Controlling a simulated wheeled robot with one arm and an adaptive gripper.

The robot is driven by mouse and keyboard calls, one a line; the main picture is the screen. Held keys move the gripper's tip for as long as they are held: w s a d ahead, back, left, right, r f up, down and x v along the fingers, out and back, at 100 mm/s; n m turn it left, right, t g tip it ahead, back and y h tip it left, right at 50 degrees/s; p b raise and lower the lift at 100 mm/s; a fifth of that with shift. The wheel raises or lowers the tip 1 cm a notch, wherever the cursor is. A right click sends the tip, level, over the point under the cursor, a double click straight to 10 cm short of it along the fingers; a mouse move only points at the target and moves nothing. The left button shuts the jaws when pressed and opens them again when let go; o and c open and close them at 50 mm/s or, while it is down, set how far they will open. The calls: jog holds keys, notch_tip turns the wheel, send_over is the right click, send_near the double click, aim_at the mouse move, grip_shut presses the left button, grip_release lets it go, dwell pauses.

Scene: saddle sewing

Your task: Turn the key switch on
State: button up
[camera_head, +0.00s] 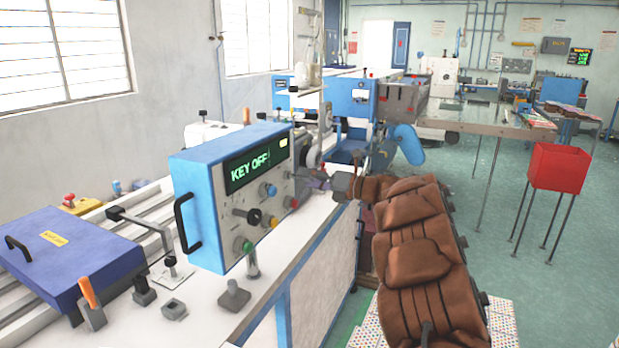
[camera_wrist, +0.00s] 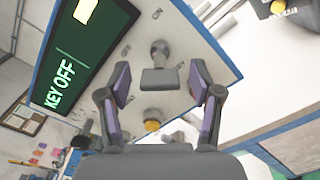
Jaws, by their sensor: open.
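The control box (camera_head: 200,200) is blue with a pale front panel and stands on the white bench. Its dark display (camera_head: 256,164) reads KEY OFF in green, and the same display (camera_wrist: 76,60) shows in the wrist view. In the wrist view a grey key-like handle (camera_wrist: 158,82) stands out from the panel on a round base. My gripper (camera_wrist: 160,75) is open, with one purple-padded finger on each side of this handle. Gaps show between the handle and both fingers. In the head view the fingers are too small to make out clearly near the panel's right side.
A yellow button (camera_wrist: 152,125) lies close below the handle in the wrist view. Other knobs and buttons crowd the panel, among them a green one (camera_head: 246,246). A blue-purple case (camera_head: 70,255) lies left of the box. A red bin (camera_head: 559,168) stands at right over open floor.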

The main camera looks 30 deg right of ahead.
jog(key=shift+c, duration=0.4)
jog(key=c, duration=1.1)
